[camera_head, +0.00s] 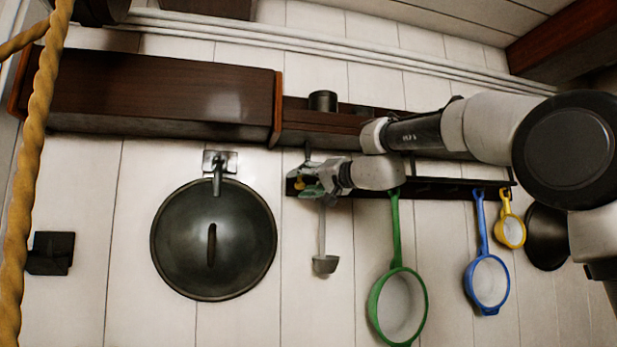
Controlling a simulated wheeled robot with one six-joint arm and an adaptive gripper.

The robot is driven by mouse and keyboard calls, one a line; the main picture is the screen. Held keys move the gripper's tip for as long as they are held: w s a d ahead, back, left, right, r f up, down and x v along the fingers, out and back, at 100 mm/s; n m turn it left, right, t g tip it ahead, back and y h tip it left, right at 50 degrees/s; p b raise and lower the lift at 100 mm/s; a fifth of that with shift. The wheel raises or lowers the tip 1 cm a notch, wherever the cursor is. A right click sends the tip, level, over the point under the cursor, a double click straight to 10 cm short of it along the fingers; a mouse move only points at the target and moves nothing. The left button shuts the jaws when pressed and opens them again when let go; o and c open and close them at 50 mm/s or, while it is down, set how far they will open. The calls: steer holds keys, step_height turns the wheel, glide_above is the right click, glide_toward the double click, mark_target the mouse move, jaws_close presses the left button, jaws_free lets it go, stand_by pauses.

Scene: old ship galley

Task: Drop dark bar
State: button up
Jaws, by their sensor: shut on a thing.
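My gripper (312,183) is at the left end of the dark hanging rail, in front of the white plank wall. It is shut on the dark bar (291,187), of which only a small dark piece shows beside the fingertips. The fingers hide the rest, and I cannot tell where it ends and the rail behind begins. A small yellow patch also shows between the fingers.
A grey ladle (325,264) hangs just below my gripper. A dark round lid (180,240) hangs left. A brown shelf (150,95) runs above; a rope (35,150) hangs at far left.

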mark_target(301, 189)
steer(key=shift+w+a+f, duration=0.3)
steer(key=shift+w+f, duration=0.35)
steer(key=shift+w+n+t+y, duration=0.35)
steer(key=shift+n+t+y, duration=0.05)
steer(key=shift+y, duration=0.1)
steer(key=shift+o, duration=0.7)
steer(key=shift+w+a+n+y, duration=0.3)
steer(key=shift+w+a, duration=0.1)
steer(key=shift+w, duration=0.05)
steer(key=shift+w+t, duration=0.1)
steer(key=shift+t, duration=0.2)
steer(key=shift+f, duration=0.1)
steer(key=shift+w+d, duration=0.1)
steer(key=o, duration=1.1)
steer(key=shift+w+f, duration=0.1)
steer(key=shift+w, duration=0.15)
